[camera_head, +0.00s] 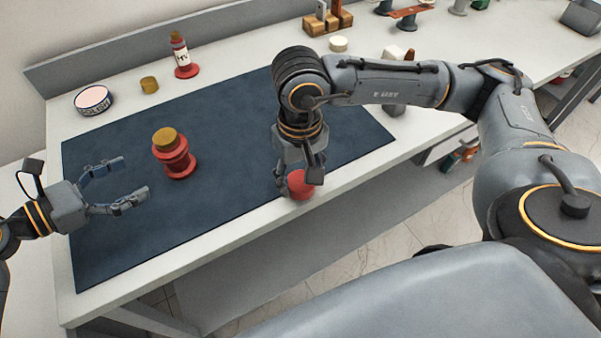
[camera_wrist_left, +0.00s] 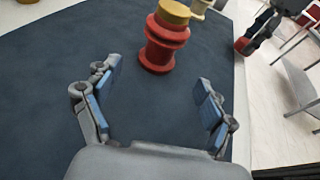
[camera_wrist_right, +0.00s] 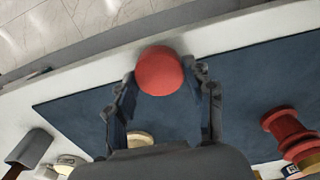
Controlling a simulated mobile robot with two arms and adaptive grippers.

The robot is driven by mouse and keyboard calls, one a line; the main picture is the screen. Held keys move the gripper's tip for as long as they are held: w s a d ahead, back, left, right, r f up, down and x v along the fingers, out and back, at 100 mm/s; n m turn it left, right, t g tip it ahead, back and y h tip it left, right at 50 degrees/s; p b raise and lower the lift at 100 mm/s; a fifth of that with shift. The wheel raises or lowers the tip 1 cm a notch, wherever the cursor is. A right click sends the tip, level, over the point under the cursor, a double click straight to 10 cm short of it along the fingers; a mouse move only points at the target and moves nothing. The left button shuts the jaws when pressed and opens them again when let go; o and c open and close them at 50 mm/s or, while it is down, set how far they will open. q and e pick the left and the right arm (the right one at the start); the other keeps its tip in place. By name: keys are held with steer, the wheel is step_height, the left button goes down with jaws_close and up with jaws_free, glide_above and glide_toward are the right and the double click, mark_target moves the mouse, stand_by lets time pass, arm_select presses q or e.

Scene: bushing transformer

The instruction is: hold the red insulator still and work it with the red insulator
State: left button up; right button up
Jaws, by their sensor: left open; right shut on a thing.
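A red ribbed insulator (camera_head: 176,158) with a brass-coloured top stands upright on the dark blue mat (camera_head: 225,130). It also shows ahead of my fingers in the left wrist view (camera_wrist_left: 165,40) and at the right edge of the right wrist view (camera_wrist_right: 290,138). My left gripper (camera_head: 135,182) is open and empty, to the left of this insulator and apart from it. My right gripper (camera_head: 300,178) is shut on a second red piece (camera_head: 301,187), whose rounded red end shows between the fingers in the right wrist view (camera_wrist_right: 159,70). It is at the mat's front edge; the fingers hide part of it.
A labelled red-based insulator (camera_head: 183,58), a brass-coloured cap (camera_head: 149,84) and a round tin (camera_head: 93,99) stand at the back left of the white table (camera_head: 130,72). A wooden block holder (camera_head: 328,22) is farther back. The mat between the grippers is otherwise clear.

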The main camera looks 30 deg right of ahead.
arm_select(q)
steer(key=p+x, duration=0.1)
steer(key=x, duration=0.4)
steer(key=shift+d, duration=0.35)
arm_select(e)
steer(key=shift+a+r, duration=0.1)
steer(key=shift+r, duration=0.4)
arm_select(q)
steer(key=shift+b+x, duration=0.65)
steer(key=shift+x, duration=0.5)
arm_select(e)
steer(key=shift+f, duration=0.65)
arm_select(q)
steer(key=shift+x, duration=0.8)
arm_select(e)
steer(key=shift+f, duration=0.2)
arm_select(q)
steer(key=shift+w, duration=0.1)
steer(key=shift+c, duration=0.4)
steer(key=shift+a, duration=0.1)
steer(key=c, duration=1.1)
arm_select(e)
steer(key=w+a+r, duration=0.3)
steer(key=w+a, duration=0.2)
steer(key=w, duration=0.1)
steer(key=w+a+r, duration=0.4)
steer(key=w, duration=0.3)
step_height(320, 180, up, 8)
glide_above(164, 135)
steer(key=shift+f, duration=3.3)
